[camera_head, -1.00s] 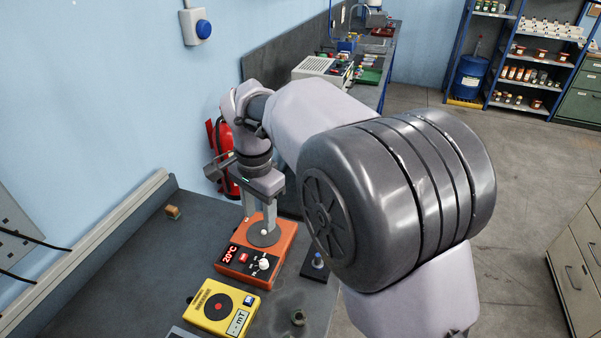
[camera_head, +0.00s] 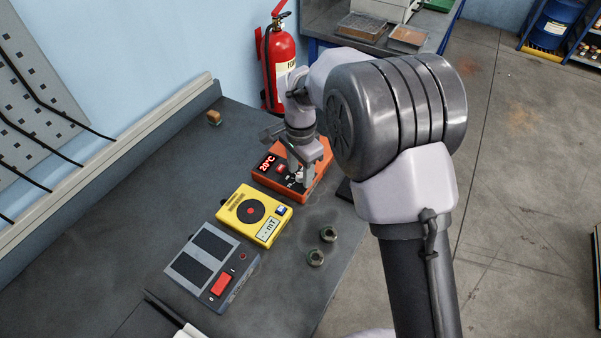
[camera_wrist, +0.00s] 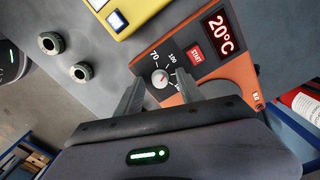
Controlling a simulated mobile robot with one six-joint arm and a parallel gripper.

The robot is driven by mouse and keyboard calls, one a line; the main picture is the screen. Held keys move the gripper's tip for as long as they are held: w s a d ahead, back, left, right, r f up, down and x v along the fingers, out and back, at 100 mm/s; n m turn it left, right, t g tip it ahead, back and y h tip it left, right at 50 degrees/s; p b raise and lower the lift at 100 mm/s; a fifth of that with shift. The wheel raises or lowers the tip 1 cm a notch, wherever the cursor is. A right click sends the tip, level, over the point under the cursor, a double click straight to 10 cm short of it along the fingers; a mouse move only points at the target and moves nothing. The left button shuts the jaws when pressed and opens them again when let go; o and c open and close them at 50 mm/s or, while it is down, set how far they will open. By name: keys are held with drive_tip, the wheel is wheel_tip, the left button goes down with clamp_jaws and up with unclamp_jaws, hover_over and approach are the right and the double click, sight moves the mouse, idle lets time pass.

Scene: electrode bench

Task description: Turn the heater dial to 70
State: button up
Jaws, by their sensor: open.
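The orange heater (camera_head: 318,166) stands on the dark bench. Its red display reads 20°C in the wrist view (camera_wrist: 219,30). A red START button (camera_wrist: 195,56) is beside the display. The white heater dial (camera_wrist: 160,78) sits on the panel, with printed marks including 70 and 100 around it. My gripper (camera_wrist: 158,88) is open, its two fingers apart on either side of the dial in the wrist view. I cannot tell whether they touch it. In the head view my gripper (camera_head: 300,178) is over the heater's panel and hides most of the dial.
A yellow mT meter (camera_head: 254,215) stands just left of the heater. A grey box with a red switch (camera_head: 212,265) is farther left. Two small ring-like parts (camera_head: 328,234) lie near the bench's front edge. A red fire extinguisher (camera_head: 280,60) stands behind. The bench's left part is clear.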

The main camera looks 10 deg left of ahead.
clamp_jaws()
drive_tip(key=shift+r+n+p, duration=0.1)
drive_tip(key=shift+n+p, duration=0.25)
drive_tip(key=shift+n, duration=0.05)
drive_tip(key=n+p, duration=0.1)
drive_tip(key=n, duration=0.1)
drive_tip(key=shift+n+p, duration=0.4)
drive_tip(key=n+p, duration=0.2)
drive_tip(key=n, duration=0.3)
drive_tip(key=shift+n+p, duration=0.3)
unclamp_jaws()
